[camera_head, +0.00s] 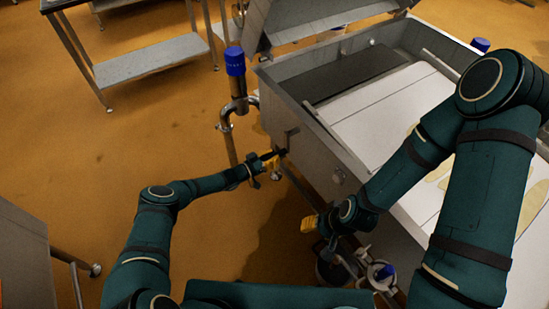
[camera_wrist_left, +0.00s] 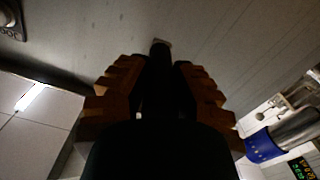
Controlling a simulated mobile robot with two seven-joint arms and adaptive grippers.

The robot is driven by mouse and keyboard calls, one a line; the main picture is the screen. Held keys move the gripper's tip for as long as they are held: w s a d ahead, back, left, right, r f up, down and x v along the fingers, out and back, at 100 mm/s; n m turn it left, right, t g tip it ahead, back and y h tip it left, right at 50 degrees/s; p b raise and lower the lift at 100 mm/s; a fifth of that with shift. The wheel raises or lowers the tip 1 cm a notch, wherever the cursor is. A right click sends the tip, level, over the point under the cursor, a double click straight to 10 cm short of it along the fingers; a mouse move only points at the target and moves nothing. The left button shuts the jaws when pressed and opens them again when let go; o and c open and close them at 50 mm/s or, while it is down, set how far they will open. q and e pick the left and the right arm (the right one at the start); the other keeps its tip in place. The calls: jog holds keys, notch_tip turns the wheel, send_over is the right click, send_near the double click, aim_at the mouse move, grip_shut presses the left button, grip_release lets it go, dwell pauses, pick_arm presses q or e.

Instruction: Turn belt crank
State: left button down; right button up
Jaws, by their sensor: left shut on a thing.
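The belt crank (camera_head: 291,138) shows as a small dark piece on the near left end wall of the long steel vat. My left gripper (camera_head: 274,158) reaches it from the left, low beside that wall. In the left wrist view, its orange-brown fingers (camera_wrist_left: 160,85) stand on both sides of the dark crank handle (camera_wrist_left: 160,52), shut on it. Most of the handle is hidden between the fingers. My right gripper (camera_head: 310,223) hangs in front of the vat, apart from the crank; its finger opening is not clear.
The steel vat (camera_head: 318,143) holds a white belt (camera_head: 385,108). A blue-capped pipe (camera_head: 236,75) stands close left of the crank. Pipe fittings with a blue knob (camera_head: 385,272) are below the right gripper. A steel table (camera_head: 150,60) stands at back left. Orange floor (camera_head: 100,150) is clear at left.

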pick_arm(q)
jog(key=shift+w+a+m, duration=0.35)
jog(key=shift+w+m, duration=0.15)
jog(key=shift+m, duration=0.2)
jog(key=c, duration=0.7)
grip_release()
jog(key=shift+c, duration=0.2)
jog(key=v, duration=1.2)
